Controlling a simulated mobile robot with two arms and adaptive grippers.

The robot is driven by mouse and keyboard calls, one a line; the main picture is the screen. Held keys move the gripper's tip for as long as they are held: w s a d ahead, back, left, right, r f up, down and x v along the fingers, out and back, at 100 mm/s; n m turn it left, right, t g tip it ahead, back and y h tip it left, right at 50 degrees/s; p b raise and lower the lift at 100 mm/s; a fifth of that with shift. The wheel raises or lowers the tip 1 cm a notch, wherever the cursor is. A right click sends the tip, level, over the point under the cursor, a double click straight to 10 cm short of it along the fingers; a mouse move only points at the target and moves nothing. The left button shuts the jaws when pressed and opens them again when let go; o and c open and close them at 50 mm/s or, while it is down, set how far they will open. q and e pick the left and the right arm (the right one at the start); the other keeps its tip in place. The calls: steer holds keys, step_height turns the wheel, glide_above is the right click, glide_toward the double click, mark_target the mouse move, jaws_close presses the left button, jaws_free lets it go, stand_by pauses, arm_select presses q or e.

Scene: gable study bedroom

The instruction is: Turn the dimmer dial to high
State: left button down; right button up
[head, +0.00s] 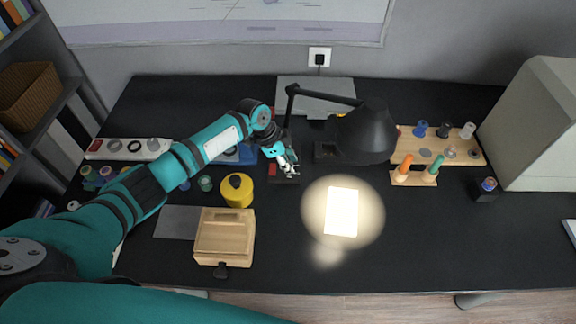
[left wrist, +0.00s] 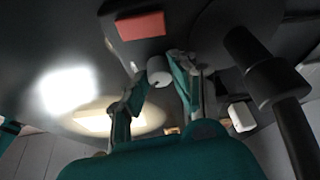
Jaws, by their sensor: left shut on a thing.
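The dimmer dial (left wrist: 158,70) is a small pale grey knob in the left wrist view. It sits between the two fingers of my left gripper (left wrist: 157,75). In the head view my left gripper (head: 289,168) is down at a small dark control box (head: 288,179) at the foot of the lamp, shut on the dial and mostly covering it. A red block (head: 272,169) on that box also shows in the left wrist view (left wrist: 140,25). The dial's marks and setting cannot be read. My right gripper is not in view.
A black desk lamp (head: 367,132) stands right behind the gripper and lights a bright white sheet (head: 342,212). A yellow pot (head: 237,189) and a wooden box (head: 225,236) stand in front left. Wooden peg racks (head: 462,151) are at the right. The front right desk is clear.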

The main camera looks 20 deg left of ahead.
arm_select(q)
steer(key=shift+m, duration=0.4)
steer(key=c, duration=1.4)
jaws_free()
steer(key=v, duration=1.2)
steer(key=shift+w, duration=0.1)
